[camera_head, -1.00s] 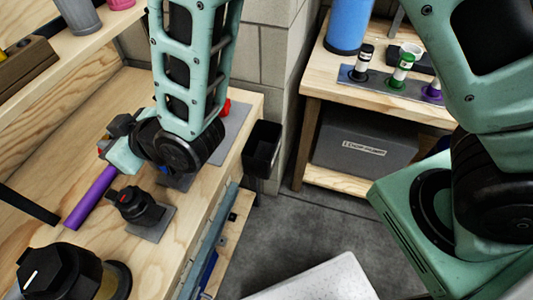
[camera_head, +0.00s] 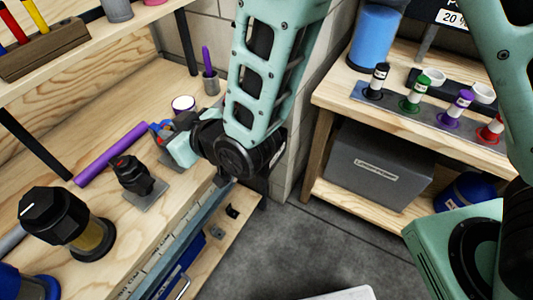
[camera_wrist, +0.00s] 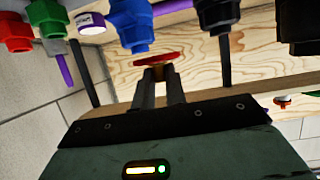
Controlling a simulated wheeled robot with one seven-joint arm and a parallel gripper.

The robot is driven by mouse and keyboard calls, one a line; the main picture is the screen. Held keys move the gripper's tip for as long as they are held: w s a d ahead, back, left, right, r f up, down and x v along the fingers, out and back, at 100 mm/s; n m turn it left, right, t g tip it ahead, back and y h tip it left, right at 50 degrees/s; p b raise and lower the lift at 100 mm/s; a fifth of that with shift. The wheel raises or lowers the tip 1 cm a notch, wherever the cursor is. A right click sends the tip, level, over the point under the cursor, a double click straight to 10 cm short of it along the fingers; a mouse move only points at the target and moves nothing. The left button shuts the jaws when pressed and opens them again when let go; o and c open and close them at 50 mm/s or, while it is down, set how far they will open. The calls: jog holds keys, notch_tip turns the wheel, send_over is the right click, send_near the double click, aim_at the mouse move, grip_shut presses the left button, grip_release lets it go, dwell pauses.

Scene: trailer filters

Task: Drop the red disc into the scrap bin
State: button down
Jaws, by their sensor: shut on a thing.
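A flat red disc (camera_wrist: 150,60) shows in the wrist view, at the tips of my gripper (camera_wrist: 158,76). The two dark fingers are shut on it, and it looks clear of the wooden surface beyond. In the head view my gripper is largely hidden by my own wrist, over the bench, and the disc cannot be made out for certain. A black open bin hung at the bench's right end in the earlier head view. Now my arm covers that place and I cannot pick the bin out with certainty.
The wooden bench (camera_head: 115,215) holds a purple tube (camera_head: 110,155), black-capped fixtures (camera_head: 132,175) and a purple-white can (camera_head: 183,104). In the wrist view, blue (camera_wrist: 130,22) and black (camera_wrist: 218,15) fittings stand near the disc. A second bench (camera_head: 335,95) stands right, with open floor (camera_head: 310,250) between.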

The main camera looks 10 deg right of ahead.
jog(key=w+d+f+m+t+h, duration=0.1)
jog(key=w+d+f+m+h, duration=0.2)
jog(key=d, duration=1.1)
jog(key=w+d+f+m+t+h, duration=0.1)
jog(key=w+d+f+m+h, duration=0.2)
jog(key=d, duration=1.2)
jog(key=w+d+f+m+t+h, duration=0.2)
jog(key=w+d+f, duration=0.3)
jog(key=d, duration=1)
notch_tip(320, 180, down, 3)
jog(key=shift+w+f+m+h, duration=0.1)
jog(key=shift+w+m+h, duration=0.3)
jog(key=shift+m+h, duration=0.4)
jog(key=shift+w+a+r, duration=0.1)
jog(key=shift+w+r, duration=0.05)
jog(key=shift+r, duration=0.2)
